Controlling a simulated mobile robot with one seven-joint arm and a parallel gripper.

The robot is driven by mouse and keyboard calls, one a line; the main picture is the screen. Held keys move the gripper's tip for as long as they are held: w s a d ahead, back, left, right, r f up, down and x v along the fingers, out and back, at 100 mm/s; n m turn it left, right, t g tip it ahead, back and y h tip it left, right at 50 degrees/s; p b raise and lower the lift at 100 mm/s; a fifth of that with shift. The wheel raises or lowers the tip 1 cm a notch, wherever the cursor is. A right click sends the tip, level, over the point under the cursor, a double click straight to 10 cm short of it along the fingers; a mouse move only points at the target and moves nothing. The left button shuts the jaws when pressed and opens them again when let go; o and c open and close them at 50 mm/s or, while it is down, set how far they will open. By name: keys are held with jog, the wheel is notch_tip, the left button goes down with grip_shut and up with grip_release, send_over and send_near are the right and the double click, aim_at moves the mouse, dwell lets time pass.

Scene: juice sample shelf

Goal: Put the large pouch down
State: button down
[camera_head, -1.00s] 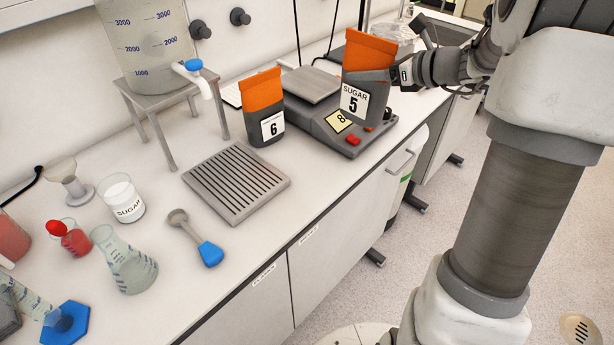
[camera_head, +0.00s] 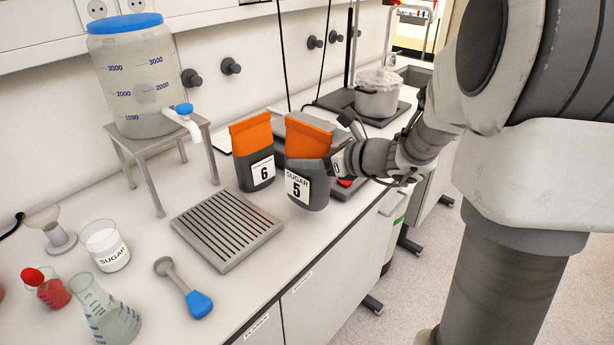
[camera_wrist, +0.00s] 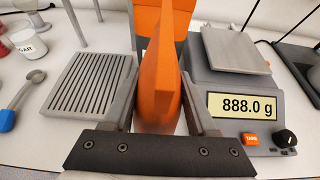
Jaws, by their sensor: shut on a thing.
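The large pouch labelled SUGAR 5 (camera_head: 308,187) is dark grey with an orange top. In the head view it is upright near the bench's front edge, to the right of pouch 6. My gripper (camera_head: 330,165) is shut on it from the right side. In the wrist view the pouch's orange top (camera_wrist: 160,85) fills the space between the two fingers (camera_wrist: 160,100). Its base is low over or on the bench; I cannot tell whether it touches.
Pouch 6 (camera_head: 256,172) stands close on the left. A slatted grey rack (camera_head: 227,229) and a blue-handled scoop (camera_head: 197,302) lie further left. The scale (camera_wrist: 240,135) behind on the right reads 888.0 g. Little bare bench shows between rack and pouch.

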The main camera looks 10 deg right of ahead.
aim_at(309, 173)
jog(key=shift+a+f+b, duration=0.1)
jog(key=shift+f+b, duration=0.5)
jog(key=shift+f, duration=1.3)
jog(key=shift+f, duration=0.1)
jog(key=shift+c, duration=1)
grip_release()
jog(key=shift+f, duration=0.15)
jog(key=shift+s+d+r, duration=0.2)
jog(key=shift+s+r, duration=0.05)
jog(key=shift+r, duration=0.05)
jog(key=p+v, duration=0.2)
jog(key=v, duration=0.9)
jog(key=shift+s, duration=0.2)
jog(key=shift+d, duration=0.1)
